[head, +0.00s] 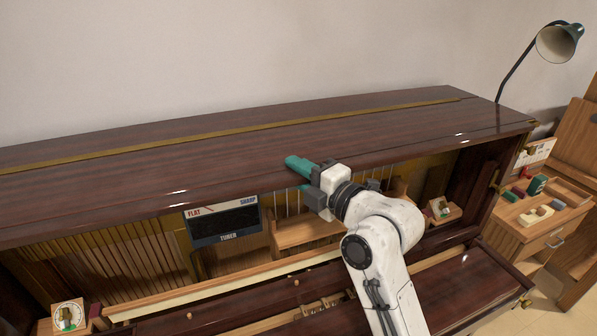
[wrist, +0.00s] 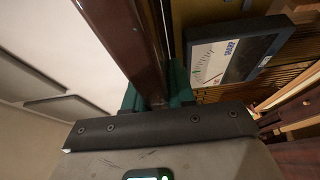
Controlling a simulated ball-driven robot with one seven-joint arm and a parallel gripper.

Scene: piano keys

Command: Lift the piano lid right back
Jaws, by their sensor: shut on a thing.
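The piano lid (head: 130,188) is a long, glossy dark red-brown panel lying flat across the top of the upright piano. A brass hinge strip (head: 240,131) runs along it toward the back. My gripper (head: 297,175) is at the lid's front edge, right of the middle, with one green finger above the edge and one below. In the wrist view the lid's edge (wrist: 138,50) passes between the green fingers (wrist: 153,88), which are shut on it. The gripped part of the edge is partly hidden by the fingers.
The piano's front is open below the lid. A tuner (head: 224,221) stands inside, left of my gripper. A desk lamp (head: 558,42) rises at the back right, beside a wooden cabinet (head: 525,225) holding small items. The lid's top is bare; a plain wall (head: 250,50) stands behind.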

